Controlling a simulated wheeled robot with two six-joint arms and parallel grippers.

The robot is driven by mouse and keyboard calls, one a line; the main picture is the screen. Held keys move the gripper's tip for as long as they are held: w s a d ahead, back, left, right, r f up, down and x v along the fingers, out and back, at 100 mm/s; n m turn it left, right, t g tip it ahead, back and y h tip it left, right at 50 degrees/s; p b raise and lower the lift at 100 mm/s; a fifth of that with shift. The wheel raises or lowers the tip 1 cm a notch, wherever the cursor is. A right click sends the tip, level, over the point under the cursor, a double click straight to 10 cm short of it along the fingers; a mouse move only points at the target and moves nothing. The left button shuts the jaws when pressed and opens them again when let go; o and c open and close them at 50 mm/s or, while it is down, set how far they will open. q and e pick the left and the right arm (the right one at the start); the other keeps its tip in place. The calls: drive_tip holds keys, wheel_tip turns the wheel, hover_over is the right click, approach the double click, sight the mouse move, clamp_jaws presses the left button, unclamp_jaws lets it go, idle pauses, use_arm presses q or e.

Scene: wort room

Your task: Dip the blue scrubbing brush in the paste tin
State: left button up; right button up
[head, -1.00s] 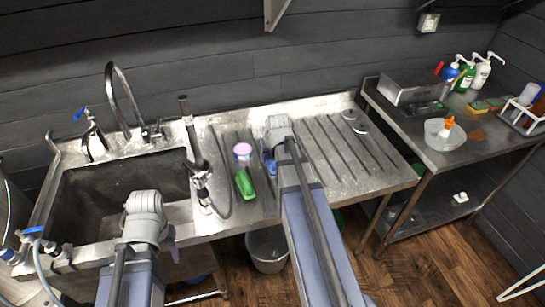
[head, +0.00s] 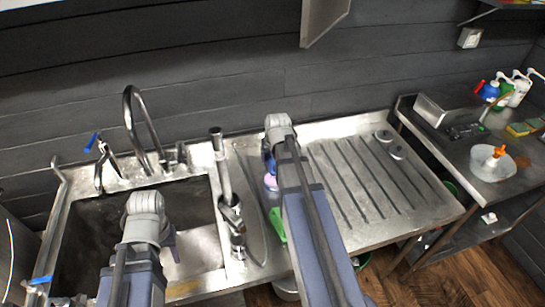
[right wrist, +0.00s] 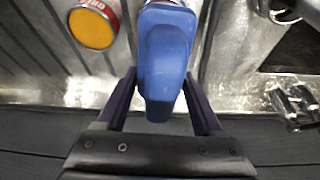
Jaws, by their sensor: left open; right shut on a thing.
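The blue scrubbing brush (right wrist: 166,60) is between the fingers of my right gripper (right wrist: 160,98) in the right wrist view. The gripper is shut on it, above the steel counter. The paste tin (right wrist: 92,25), red-sided with an orange-yellow top, stands left of the brush in that view, apart from it and cut by the frame edge. I cannot make out the tin in the head view, where my right arm covers part of the drainboard. My right gripper (head: 270,158) is mostly hidden there. My left gripper (head: 171,241) is open and empty over the sink's front.
The sink (head: 90,235) with its tall faucet (head: 133,115) lies left. A spray tap (head: 228,190) stands beside it. A pink-white round thing (head: 270,182) and a green thing (head: 277,225) lie beside my right arm.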

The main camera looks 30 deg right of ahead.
drive_tip(key=shift+s, duration=0.2)
drive_tip(key=shift+w+f+b, duration=0.1)
drive_tip(key=shift+f+b, duration=0.85)
wheel_tip(320, 180, down, 4)
drive_tip(key=b, duration=0.4)
drive_tip(key=shift+f+b, duration=0.3)
drive_tip(key=shift+b, duration=0.05)
idle(1.1)
drive_tip(key=shift+r, duration=0.1)
wheel_tip(320, 180, up, 7)
drive_tip(key=p, duration=0.7)
